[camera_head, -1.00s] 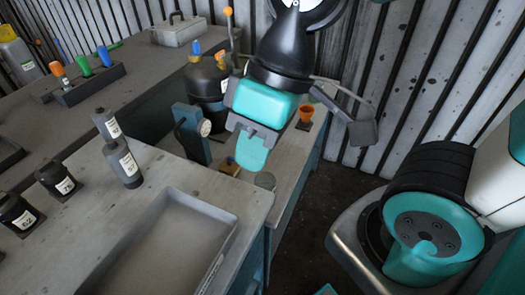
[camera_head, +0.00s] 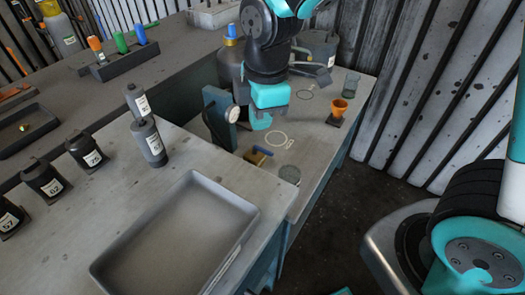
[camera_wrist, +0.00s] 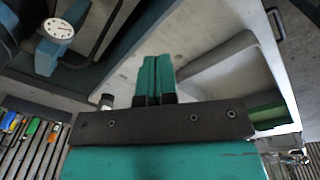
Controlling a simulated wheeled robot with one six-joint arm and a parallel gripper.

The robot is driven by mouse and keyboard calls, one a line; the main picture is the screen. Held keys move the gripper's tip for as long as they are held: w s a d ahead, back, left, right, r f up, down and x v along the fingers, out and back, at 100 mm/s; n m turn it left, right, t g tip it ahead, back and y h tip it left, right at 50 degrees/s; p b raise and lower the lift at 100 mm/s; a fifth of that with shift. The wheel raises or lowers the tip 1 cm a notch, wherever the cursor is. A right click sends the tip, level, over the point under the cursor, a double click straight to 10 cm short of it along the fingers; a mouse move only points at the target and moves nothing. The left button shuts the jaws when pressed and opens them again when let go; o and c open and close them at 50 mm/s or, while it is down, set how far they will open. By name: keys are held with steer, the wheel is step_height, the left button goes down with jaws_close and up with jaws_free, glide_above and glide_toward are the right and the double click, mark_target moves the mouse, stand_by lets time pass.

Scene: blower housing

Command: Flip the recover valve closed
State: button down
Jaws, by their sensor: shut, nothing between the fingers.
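A small brass-coloured valve-like fitting with a blue handle (camera_head: 260,153) sits on the lower bench, just below my gripper in the head view. No label on it can be read, so I cannot tell whether it is the recover valve or how its handle is set. My gripper (camera_head: 261,122) points down above the bench, behind this fitting and right of the gauge. In the wrist view the two teal fingers (camera_wrist: 153,72) are pressed together with nothing between them. The fitting is not clearly visible there.
A dial gauge (camera_head: 232,113) on a blue plate stands close left of my gripper; the gauge also shows in the wrist view (camera_wrist: 59,28). A dark tank (camera_head: 231,65) stands behind. An orange funnel (camera_head: 338,108) is to the right. A tray (camera_head: 250,218) lies on the near bench.

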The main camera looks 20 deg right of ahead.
steer(key=w+f+n+h, duration=0.2)
steer(key=w+f+n, duration=0.5)
steer(key=f, duration=0.1)
steer(key=shift+f+t+h, duration=0.15)
steer(key=shift+t+h, duration=0.15)
glide_toward(262, 150)
step_height(262, 150, down, 6)
steer(key=s+a, duration=0.2)
steer(key=s, duration=0.1)
steer(key=shift+w+d+f, duration=0.2)
steer(key=shift+w+d, duration=0.15)
steer(key=shift+d, duration=0.2)
steer(key=shift+w+d+f, duration=0.2)
steer(key=shift+w+d, duration=0.15)
steer(key=shift+d, duration=0.2)
steer(key=shift+w+d+f, duration=0.3)
steer(key=shift+d+f, duration=0.1)
steer(key=shift+d, duration=0.05)
steer(key=shift+a+n, duration=0.1)
steer(key=shift+n, duration=0.3)
